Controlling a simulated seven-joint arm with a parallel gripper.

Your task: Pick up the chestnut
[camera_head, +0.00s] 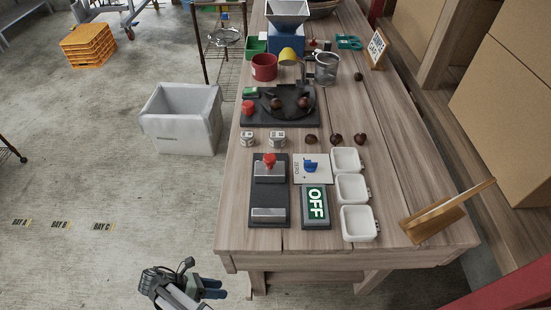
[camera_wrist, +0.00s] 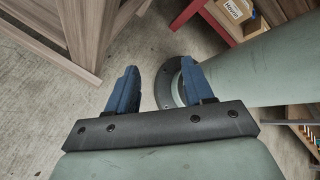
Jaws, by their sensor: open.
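Several dark brown chestnuts are on the wooden table in the head view. A lone chestnut (camera_head: 358,77) lies farther back on the right. Two more, one of them a chestnut (camera_head: 276,103), rest on the black scale-like plate. My gripper (camera_head: 218,288) is low at the bottom left, off the table's front edge and far from every chestnut. In the wrist view my gripper (camera_wrist: 160,85) has its blue fingers apart with nothing between them.

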